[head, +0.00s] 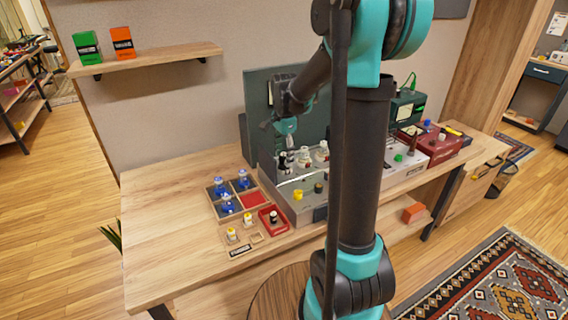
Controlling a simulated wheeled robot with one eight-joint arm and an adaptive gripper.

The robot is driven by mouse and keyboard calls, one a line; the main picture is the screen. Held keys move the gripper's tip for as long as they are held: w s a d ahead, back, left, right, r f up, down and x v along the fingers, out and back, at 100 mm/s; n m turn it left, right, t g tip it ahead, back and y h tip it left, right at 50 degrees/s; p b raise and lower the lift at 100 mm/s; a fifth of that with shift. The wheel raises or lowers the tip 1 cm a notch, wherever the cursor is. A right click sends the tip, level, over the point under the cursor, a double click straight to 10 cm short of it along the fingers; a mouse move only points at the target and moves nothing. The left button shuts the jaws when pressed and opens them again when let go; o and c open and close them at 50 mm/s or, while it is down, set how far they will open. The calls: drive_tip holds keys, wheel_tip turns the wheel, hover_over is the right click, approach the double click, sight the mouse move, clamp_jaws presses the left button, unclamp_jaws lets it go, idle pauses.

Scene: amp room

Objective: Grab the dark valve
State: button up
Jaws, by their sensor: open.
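A dark valve (283,161) stands upright on top of the grey amplifier chassis (312,182), at the left end of a short row. Pale valves (304,156) stand just to its right. My gripper (289,140) is above the chassis, over the dark valve and very near its top. Its fingers point down, and nothing shows between them. Whether the fingers touch any valve is too small to tell.
A divided wooden tray (212,196) with blue-topped valves sits left of the chassis. A red tray (265,220) holds a small dark-and-white piece. A red unit (441,150) is at right. The bench's left end is clear.

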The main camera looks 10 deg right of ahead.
drive_tip(key=shift+f, duration=0.95)
drive_tip(key=c, duration=1.3)
drive_tip(key=shift+o, duration=0.2)
